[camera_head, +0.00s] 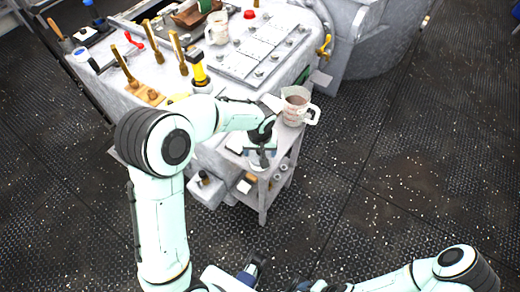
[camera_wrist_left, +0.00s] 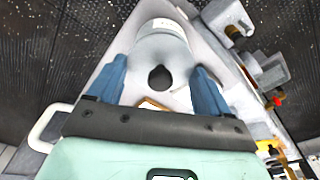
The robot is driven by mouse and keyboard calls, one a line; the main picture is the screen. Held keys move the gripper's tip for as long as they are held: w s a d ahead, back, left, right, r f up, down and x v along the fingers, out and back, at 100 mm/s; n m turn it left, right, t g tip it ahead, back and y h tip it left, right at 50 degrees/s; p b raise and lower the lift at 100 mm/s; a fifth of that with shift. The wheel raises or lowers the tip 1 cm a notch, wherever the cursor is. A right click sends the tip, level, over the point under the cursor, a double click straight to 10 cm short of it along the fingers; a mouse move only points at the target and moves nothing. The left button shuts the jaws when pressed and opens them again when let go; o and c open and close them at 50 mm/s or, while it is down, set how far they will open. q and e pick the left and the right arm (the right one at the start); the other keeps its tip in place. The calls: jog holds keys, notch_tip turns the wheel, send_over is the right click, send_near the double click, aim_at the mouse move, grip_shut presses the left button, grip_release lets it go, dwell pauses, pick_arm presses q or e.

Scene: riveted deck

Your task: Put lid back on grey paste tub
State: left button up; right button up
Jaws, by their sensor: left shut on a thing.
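My left gripper (camera_head: 262,157) reaches down over the small grey side cart (camera_head: 267,189). In the left wrist view its blue fingers (camera_wrist_left: 159,80) are shut on the grey lid (camera_wrist_left: 163,53), which has a dark round spot in its middle. A pale round tub (camera_wrist_left: 163,24) shows just past the lid, in line with it. I cannot tell whether lid and tub touch. In the head view the gripper hides most of both. My right gripper (camera_head: 303,286) is at the bottom edge, partly cut off, and its jaw opening is unclear.
A jug (camera_head: 296,103) with a handle stands on the cart close beyond my left gripper. The large grey bench (camera_head: 262,62) behind carries brass-coloured handles, a yellow-and-black tool (camera_head: 198,68) and a mug (camera_head: 217,28). The dark deck (camera_head: 400,170) on the right is clear.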

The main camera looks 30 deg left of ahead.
pick_arm(q)
jog(key=shift+f+b, duration=0.2)
jog(key=shift+b, duration=0.2)
pick_arm(e)
jog(key=shift+s+f, duration=0.1)
jog(key=shift+f, duration=0.3)
dwell(0.7)
dwell(0.3)
pick_arm(q)
jog(key=o, duration=0.9)
jog(key=shift+o, duration=0.2)
jog(key=shift+r, duration=0.1)
pick_arm(e)
jog(key=shift+r, duration=0.1)
pick_arm(q)
jog(key=shift+r+p, duration=2.25)
jog(key=shift+r, duration=1.2)
pick_arm(e)
jog(key=r, duration=0.1)
jog(key=w+r, duration=0.1)
jog(key=r, duration=0.2)
jog(key=shift+w+r, duration=0.25)
jog(key=shift+w, duration=0.05)
pick_arm(q)
grip_shut()
